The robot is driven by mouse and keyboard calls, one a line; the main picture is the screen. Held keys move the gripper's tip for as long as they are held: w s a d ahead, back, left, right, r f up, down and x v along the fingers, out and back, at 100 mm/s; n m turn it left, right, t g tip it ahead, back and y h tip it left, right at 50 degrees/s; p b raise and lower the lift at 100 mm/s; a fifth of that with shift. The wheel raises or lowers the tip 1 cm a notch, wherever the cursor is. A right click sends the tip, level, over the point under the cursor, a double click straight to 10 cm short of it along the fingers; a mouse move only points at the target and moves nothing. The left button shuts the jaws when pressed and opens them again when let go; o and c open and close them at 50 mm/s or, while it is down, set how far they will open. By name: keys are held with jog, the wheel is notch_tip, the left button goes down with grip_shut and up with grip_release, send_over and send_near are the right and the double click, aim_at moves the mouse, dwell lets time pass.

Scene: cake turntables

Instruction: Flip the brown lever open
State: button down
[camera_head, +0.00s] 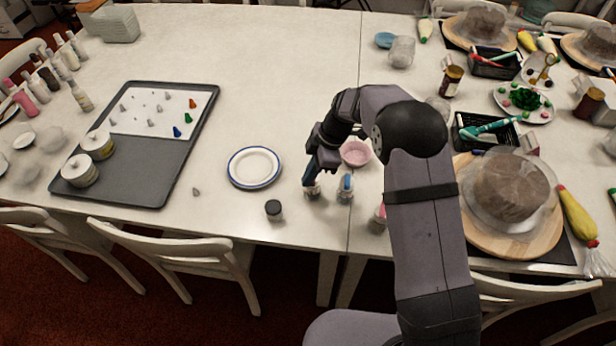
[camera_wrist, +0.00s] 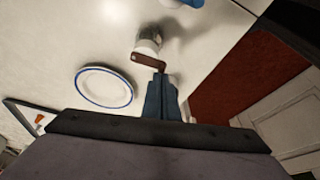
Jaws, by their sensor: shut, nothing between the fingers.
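A small pale jar (camera_wrist: 149,40) carries the brown lever (camera_wrist: 147,61), a short flat bar reaching across its near side in the wrist view. In the head view the jar (camera_head: 313,194) stands on the table just below my gripper (camera_head: 308,183), and the lever is hard to make out there. My gripper (camera_wrist: 161,76) is shut and empty. Its blue fingertips are at the lever's right end in the wrist view; I cannot tell whether they touch it.
A similar jar with a blue lever (camera_head: 346,187) stands close on the right. A blue-rimmed plate (camera_head: 253,168) lies left, a dark-lidded jar (camera_head: 273,210) front left, and a pink bowl (camera_head: 356,152) behind. The table's front edge is near.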

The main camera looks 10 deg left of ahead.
jog(key=n+b, duration=0.1)
jog(key=d+n+g+b, duration=0.1)
jog(key=n+b, duration=0.1)
jog(key=shift+d+f, duration=0.2)
jog(key=w+d+n, duration=0.1)
jog(key=d+n+h, duration=0.1)
jog(key=n, duration=0.1)
jog(key=w+d+n+g, duration=0.1)
jog(key=shift+w+d+r+n, duration=0.15)
jog(key=shift+w+d+n, duration=0.15)
jog(key=shift+w+n, duration=0.1)
jog(key=shift+a, duration=0.15)
dwell(0.4)
jog(key=shift+w+a+p, duration=0.1)
jog(key=shift+a+p, duration=0.2)
jog(key=shift+a, duration=0.35)
notch_tip(320, 180, up, 10)
jog(key=b, duration=0.2)
jog(key=shift+s+f+b, duration=0.25)
jog(key=shift+s+b, duration=0.05)
dwell(1.0)
